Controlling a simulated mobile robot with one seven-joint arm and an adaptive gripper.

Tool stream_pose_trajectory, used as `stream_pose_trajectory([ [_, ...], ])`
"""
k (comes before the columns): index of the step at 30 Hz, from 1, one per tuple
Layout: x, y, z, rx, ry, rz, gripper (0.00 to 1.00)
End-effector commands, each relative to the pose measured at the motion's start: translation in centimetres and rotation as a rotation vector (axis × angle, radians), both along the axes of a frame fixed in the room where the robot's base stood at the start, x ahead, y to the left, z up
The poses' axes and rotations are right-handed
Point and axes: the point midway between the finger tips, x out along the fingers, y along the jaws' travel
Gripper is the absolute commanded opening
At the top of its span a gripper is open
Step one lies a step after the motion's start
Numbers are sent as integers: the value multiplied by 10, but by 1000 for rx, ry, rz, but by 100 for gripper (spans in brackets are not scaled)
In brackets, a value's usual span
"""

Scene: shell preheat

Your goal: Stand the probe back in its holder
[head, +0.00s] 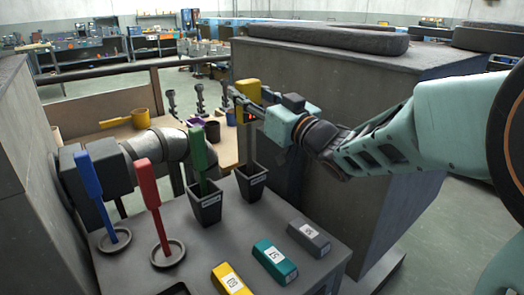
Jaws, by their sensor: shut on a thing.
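My gripper (262,103) is at the upper middle of the head view, shut on a yellow-bodied thing that I take to be the probe (247,88). The probe is held in the air, above and behind the grey table; its lower part is dark and partly hidden.
A blue tool (88,178) and a red tool (147,185) stand in round dishes at left. Yellow (231,280), teal (274,261) and grey (308,238) labelled blocks lie in front. A large grey box (340,100) stands right, a wooden bench (228,150) behind.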

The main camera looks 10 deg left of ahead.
Motion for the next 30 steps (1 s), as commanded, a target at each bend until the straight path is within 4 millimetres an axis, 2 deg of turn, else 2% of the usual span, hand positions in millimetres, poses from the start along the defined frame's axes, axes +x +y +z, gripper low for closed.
stream_pose_trajectory([
  [1,1,0,-14,1,4,0,0],
  [8,0,0,-37,0,2,-1,0],
  [15,0,0,-75,1,1,-1,0],
  [28,0,-1,-80,1,-2,-2,0],
  [29,0,-1,-80,0,-1,-2,41],
  [30,0,-1,-79,0,-1,-2,46],
])
